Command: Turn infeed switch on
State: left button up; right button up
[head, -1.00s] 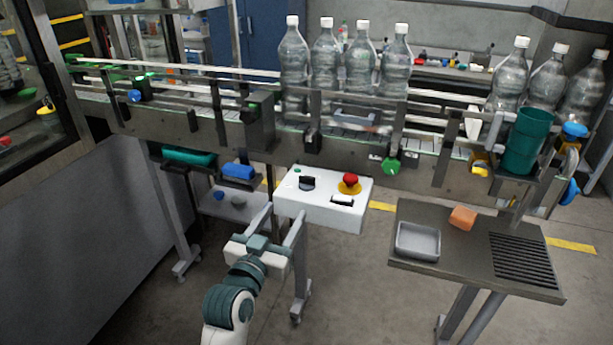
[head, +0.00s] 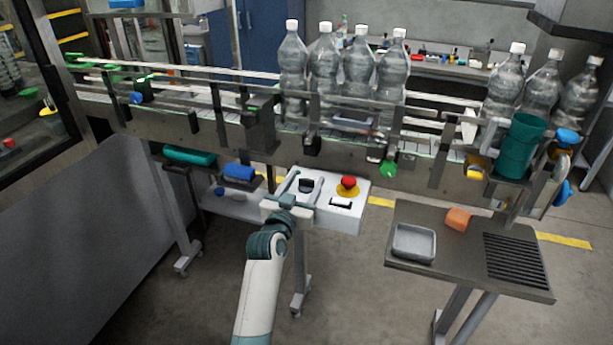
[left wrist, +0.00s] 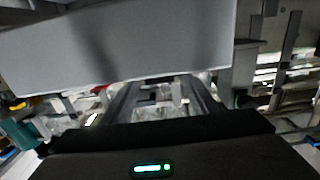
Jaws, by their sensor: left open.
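A white control box (head: 352,217) hangs below the conveyor. On its top are a black rotary switch (head: 306,186), a red mushroom button (head: 348,183) on a yellow base, and a black-and-white rocker (head: 341,204). None of the labels can be read, so I cannot tell which control is the infeed switch. My left gripper (head: 303,190) is open at the left part of the box, its fingers either side of the rotary switch in the picture. Contact cannot be told. In the left wrist view a pale box face (left wrist: 120,45) fills the top. My right gripper is out of view.
The conveyor (head: 215,127) carries several clear bottles (head: 357,75) above the box. A side table (head: 440,260) with a grey tray (head: 413,243) and an orange block (head: 457,218) stands at the right. Open floor (head: 345,290) lies between my arm and that table.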

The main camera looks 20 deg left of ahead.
pick_arm(q)
jog(key=shift+w, duration=0.8)
jog(key=c, duration=1)
jog(key=shift+c, duration=0.2)
